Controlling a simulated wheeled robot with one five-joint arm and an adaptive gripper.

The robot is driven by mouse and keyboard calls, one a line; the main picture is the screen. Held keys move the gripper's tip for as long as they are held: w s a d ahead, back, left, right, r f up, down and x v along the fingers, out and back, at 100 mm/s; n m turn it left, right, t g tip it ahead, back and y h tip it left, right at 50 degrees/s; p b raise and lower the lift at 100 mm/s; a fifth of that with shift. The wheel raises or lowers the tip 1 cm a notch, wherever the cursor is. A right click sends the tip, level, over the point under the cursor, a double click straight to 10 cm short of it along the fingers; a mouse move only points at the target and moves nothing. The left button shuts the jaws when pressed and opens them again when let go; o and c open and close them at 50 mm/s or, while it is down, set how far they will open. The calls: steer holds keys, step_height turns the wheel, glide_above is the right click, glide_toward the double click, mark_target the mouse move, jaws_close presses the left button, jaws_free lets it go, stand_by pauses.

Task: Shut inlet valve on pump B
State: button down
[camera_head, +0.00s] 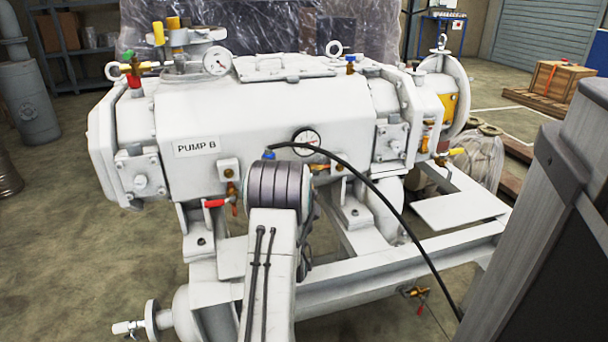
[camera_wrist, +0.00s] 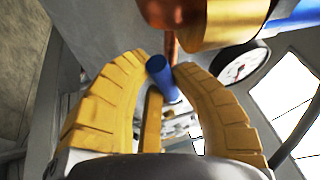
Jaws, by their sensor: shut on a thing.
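Pump B (camera_head: 245,125) is a large white machine with a "PUMP B" label (camera_head: 197,146) on its front. In the wrist view, the yellow, ridged fingers of my gripper (camera_wrist: 163,68) are closed in on both sides of a blue handle (camera_wrist: 159,70). In the head view my arm hides my gripper, and a small blue part (camera_head: 268,155) shows just above my arm joint. No label shows which valve is the inlet valve.
A dial gauge (camera_head: 307,142) sits close to the right of my arm. A red-handled valve (camera_head: 216,203) is at its left. A blue-handled valve (camera_head: 350,66) and a green-handled valve (camera_head: 127,58) stand on top. A white frame (camera_head: 420,255) lies below.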

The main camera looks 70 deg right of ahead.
steer(key=shift+w+r, duration=0.1)
steer(key=shift+r, duration=0.05)
steer(key=c, duration=1.4)
jaws_free()
steer(key=shift+w+a, duration=0.1)
steer(key=o, duration=0.4)
steer(key=shift+v, duration=3.8)
